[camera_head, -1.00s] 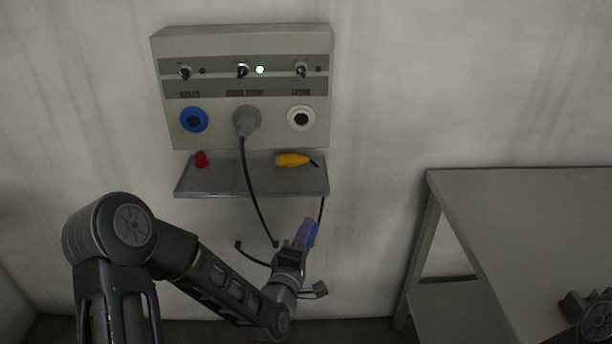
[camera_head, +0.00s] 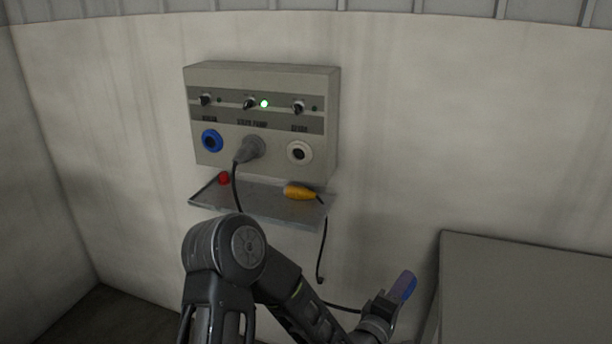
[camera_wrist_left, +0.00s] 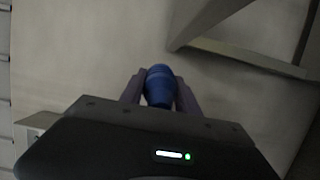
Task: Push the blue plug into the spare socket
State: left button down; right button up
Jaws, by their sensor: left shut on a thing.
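The blue plug (camera_wrist_left: 160,86) is held between the fingers of my left gripper (camera_wrist_left: 160,92), which is shut on it. In the head view the left gripper (camera_head: 396,294) is low and right of the panel, beside the table, and the blue plug (camera_head: 407,284) points up and right. The panel (camera_head: 262,110) has a blue-ringed socket (camera_head: 212,141) at left, a grey plug (camera_head: 250,149) in the middle and an empty cream-ringed socket (camera_head: 299,152) at right. The labels are too small to read surely. My right gripper is out of view.
A shelf (camera_head: 262,208) below the panel holds a red piece (camera_head: 224,178) and a yellow plug-like piece (camera_head: 299,192). Black cable (camera_head: 321,262) hangs below it. A grey table (camera_head: 520,285) stands at right. Bare wall separates panel and table.

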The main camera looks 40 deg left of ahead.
pick_arm(q)
jog(key=shift+a, duration=0.1)
jog(key=shift+w+a+r, duration=0.1)
jog(key=shift+a+r, duration=0.1)
jog(key=shift+a, duration=0.1)
jog(key=s+a+r+n+y, duration=0.1)
jog(key=a+r+y, duration=0.1)
jog(key=a+r, duration=0.5)
jog(key=s+a+r+n+y+p, duration=0.1)
jog(key=a+r, duration=0.5)
jog(key=a, duration=0.8)
jog(key=s+a+r+n+y, duration=0.1)
jog(key=a+r+y, duration=0.1)
jog(key=a+r, duration=0.5)
jog(key=a, duration=0.3)
jog(key=shift+a+r+n+g+y, duration=0.15)
jog(key=shift+r+n+g+y, duration=0.15)
jog(key=shift+r+g, duration=0.1)
